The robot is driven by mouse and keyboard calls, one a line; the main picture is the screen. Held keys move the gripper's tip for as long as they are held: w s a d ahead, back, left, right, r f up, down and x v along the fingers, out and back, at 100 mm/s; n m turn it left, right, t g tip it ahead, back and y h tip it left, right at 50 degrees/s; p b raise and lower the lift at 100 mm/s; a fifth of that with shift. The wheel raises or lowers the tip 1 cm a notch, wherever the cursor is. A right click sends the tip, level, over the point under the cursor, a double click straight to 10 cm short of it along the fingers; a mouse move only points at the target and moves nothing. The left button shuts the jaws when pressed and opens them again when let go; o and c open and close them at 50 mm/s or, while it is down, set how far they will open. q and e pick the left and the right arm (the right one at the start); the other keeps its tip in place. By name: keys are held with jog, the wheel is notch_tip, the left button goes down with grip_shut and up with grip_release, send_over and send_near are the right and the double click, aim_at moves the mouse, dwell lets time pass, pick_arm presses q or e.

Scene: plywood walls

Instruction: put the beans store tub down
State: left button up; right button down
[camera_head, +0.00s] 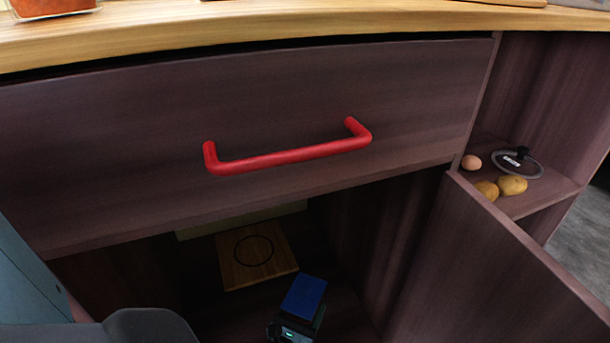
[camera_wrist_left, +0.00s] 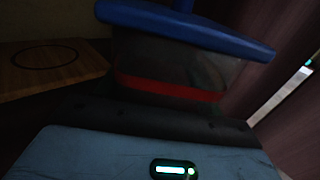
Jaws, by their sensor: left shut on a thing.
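The beans store tub has a blue lid (camera_head: 304,296). In the left wrist view the tub (camera_wrist_left: 170,67) is dark and see-through, with a red band low on its side. My left gripper (camera_head: 291,329) is inside the open cupboard under the drawer, at the bottom of the head view. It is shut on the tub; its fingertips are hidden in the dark. A wooden board (camera_head: 240,275) with a dark ring lies on the cupboard floor, left of and beyond the tub. My right gripper is not in view.
A shut drawer with a red handle (camera_head: 290,155) hangs above the opening. A panel (camera_head: 500,265) stands at the right of it. A side shelf holds an egg (camera_head: 471,162), potatoes (camera_head: 512,185) and a lid (camera_head: 516,163). The wooden counter (camera_head: 250,30) is above.

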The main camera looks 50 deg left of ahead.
pick_arm(q)
notch_tip(320, 180, down, 2)
jog(key=shift+w+f+b, duration=0.1)
jog(key=shift+f+b, duration=0.15)
jog(key=shift+b, duration=0.85)
jog(key=shift+f+b, duration=0.3)
jog(key=shift+f, duration=0.1)
jog(key=o, duration=1)
jog(key=shift+f, duration=0.2)
jog(key=o, duration=0.4)
jog(key=shift+r, duration=0.1)
